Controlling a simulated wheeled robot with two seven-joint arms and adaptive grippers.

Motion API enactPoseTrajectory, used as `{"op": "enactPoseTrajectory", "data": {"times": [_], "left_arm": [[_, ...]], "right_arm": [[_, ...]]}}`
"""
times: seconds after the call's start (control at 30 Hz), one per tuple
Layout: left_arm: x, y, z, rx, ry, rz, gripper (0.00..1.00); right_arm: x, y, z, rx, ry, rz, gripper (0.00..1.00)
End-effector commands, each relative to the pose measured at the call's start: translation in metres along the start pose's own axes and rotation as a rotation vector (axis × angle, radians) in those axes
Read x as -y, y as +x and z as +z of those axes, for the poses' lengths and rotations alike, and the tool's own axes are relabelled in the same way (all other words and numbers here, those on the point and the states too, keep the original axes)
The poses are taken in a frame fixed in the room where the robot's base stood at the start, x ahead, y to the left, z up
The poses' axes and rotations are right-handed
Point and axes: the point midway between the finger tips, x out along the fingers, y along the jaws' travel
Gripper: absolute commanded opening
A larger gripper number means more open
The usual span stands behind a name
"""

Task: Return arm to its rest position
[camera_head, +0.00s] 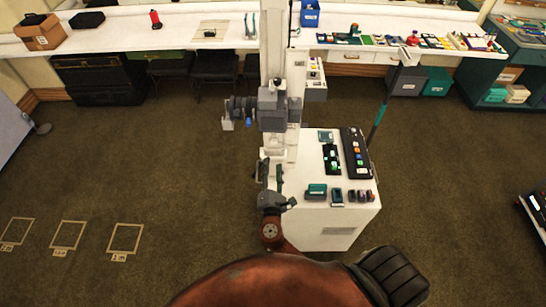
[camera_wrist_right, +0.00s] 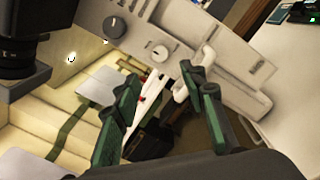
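My right gripper (camera_head: 271,174) is at the end of a reddish-brown arm that comes up from the bottom of the head view. It points away from me, beside the left edge of a white cabinet (camera_head: 318,222). In the right wrist view its two green fingers (camera_wrist_right: 160,82) stand apart with nothing between them, so it is open and empty. Beyond the fingers is a pale panel with knobs (camera_wrist_right: 170,42) and a white handle. I cannot tell whether a finger touches the panel. My left gripper does not show.
A white column (camera_head: 273,45) with a grey device (camera_head: 279,108) stands just beyond the gripper. The cabinet top holds a black button panel (camera_head: 356,153) and small teal items. A long white counter (camera_head: 185,28) runs along the back. The carpet at left is open.

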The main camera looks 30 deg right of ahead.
Motion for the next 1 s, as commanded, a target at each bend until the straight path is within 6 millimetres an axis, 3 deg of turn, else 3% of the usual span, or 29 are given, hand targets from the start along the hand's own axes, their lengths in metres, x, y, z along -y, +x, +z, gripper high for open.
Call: {"op": "enactPoseTrajectory", "data": {"times": [0.2, 0.77, 0.87, 1.0], "left_arm": [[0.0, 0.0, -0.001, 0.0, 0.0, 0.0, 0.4], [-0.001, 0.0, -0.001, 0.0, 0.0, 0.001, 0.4], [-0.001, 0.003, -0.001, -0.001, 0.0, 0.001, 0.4], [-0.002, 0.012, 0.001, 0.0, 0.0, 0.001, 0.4]], "right_arm": [[0.0, -0.018, 0.0, 0.0, 0.0, -0.001, 0.39], [0.001, -0.019, -0.001, -0.001, 0.0, -0.001, 0.39], [0.013, -0.018, -0.012, -0.025, 0.01, -0.019, 0.39], [0.064, -0.018, -0.058, -0.125, 0.067, -0.103, 0.39]]}}
